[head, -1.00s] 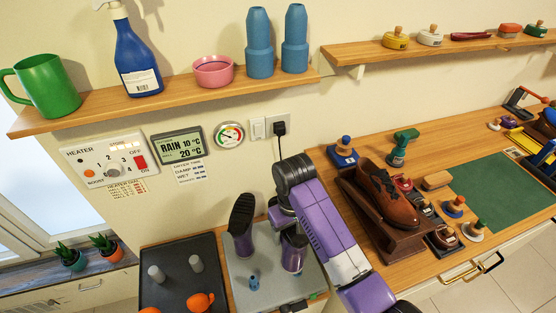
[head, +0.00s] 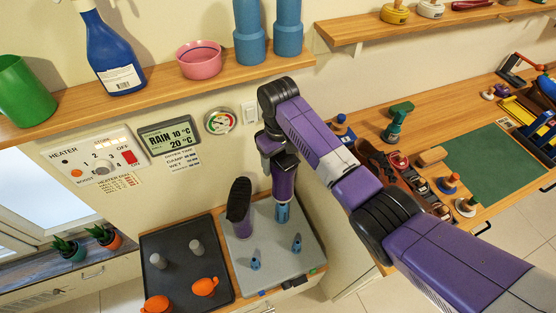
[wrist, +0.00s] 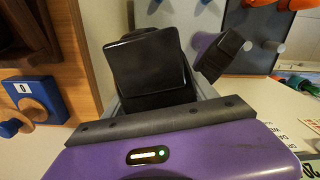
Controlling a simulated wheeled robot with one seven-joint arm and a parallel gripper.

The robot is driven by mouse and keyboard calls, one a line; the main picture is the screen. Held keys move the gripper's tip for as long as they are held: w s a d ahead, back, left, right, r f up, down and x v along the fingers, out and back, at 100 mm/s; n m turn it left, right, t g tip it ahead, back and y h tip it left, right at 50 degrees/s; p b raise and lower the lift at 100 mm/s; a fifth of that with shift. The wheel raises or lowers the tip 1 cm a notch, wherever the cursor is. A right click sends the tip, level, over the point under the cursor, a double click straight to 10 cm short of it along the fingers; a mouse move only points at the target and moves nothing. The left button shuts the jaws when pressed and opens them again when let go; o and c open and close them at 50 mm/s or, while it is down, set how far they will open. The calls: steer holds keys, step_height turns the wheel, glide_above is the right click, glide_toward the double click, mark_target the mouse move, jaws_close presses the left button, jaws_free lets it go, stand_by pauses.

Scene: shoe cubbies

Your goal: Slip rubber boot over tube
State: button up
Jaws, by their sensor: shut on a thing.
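A purple rubber boot (head: 284,184) with a dark sole hangs sole-up below my gripper (head: 284,160), which is shut on it. Its dark sole (wrist: 148,68) fills the middle of the wrist view; the fingertips are hidden. A light blue tube (head: 283,213) stands on the grey tray (head: 300,268) directly below the held boot. The tube's top is hidden at the boot's lower end; I cannot tell how far the boot is around it. A second purple boot (head: 241,210) stands sole-up to the left, and also shows in the wrist view (wrist: 218,58).
Two short blue pegs (head: 256,264) (head: 296,243) stand on the grey tray's front part. A black tray (head: 185,262) at left holds grey pegs (head: 197,247) and orange items (head: 205,287). A wall shelf (head: 150,103) overhangs behind.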

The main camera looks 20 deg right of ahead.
steer(key=shift+r+p, duration=0.1)
steer(key=shift+p, duration=0.2)
step_height(320, 180, down, 6)
steer(key=b, duration=0.4)
steer(key=shift+p, duration=0.7)
stand_by(1.6)
